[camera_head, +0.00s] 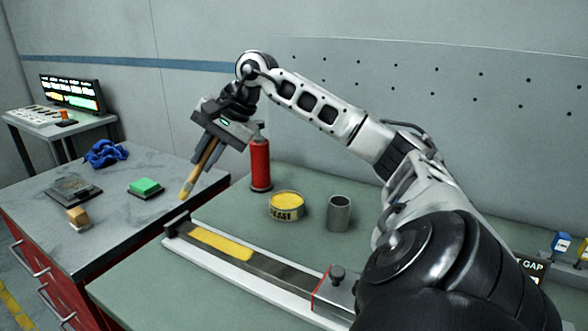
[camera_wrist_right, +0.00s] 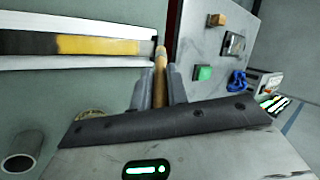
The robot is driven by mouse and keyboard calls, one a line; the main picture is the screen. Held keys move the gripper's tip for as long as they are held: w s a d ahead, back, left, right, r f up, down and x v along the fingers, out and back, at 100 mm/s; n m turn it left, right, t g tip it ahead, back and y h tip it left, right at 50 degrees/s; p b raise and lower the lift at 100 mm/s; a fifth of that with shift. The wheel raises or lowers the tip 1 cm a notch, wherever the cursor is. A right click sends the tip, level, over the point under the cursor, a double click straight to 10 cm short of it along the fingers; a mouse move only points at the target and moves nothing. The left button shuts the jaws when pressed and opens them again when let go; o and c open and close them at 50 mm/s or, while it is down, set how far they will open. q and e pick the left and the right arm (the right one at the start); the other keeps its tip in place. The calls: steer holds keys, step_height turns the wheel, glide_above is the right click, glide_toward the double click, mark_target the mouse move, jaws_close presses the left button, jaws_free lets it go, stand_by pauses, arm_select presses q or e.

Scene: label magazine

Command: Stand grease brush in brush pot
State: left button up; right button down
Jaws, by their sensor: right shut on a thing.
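The grease brush (camera_head: 188,187) is held in my right gripper (camera_head: 201,166), with its yellowish end pointing down and to the left, tilted. In the right wrist view the brush (camera_wrist_right: 160,72) shows between the two fingers. The brush pot (camera_head: 340,214) is a grey, open-topped cylinder standing upright on the green bench, to the right of the gripper and apart from the brush. The pot also shows at the lower left of the right wrist view (camera_wrist_right: 19,163); I see no brush in it. My left gripper is not in view.
A yellow grease tin (camera_head: 286,206) stands left of the pot, and a red bottle (camera_head: 260,165) behind it. A long rail with a yellow strip (camera_head: 222,244) lies in front. A grey side bench (camera_head: 115,215) holds a green block (camera_head: 146,186) and a blue cloth (camera_head: 105,153).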

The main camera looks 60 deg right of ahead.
arm_select(q)
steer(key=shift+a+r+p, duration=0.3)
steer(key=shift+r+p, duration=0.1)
steer(key=shift+p, duration=0.7)
arm_select(e)
steer(key=s+d+r+g+h, duration=0.1)
steer(key=s+d+g, duration=0.2)
steer(key=s+d, duration=0.6)
steer(key=s+d+r+m+g+h, duration=0.1)
steer(key=s+d+r+g+h, duration=0.1)
steer(key=s+d, duration=0.7)
steer(key=s+g, duration=0.1)
steer(key=s, duration=0.2)
steer(key=shift+s+r, duration=0.25)
steer(key=shift+s, duration=0.1)
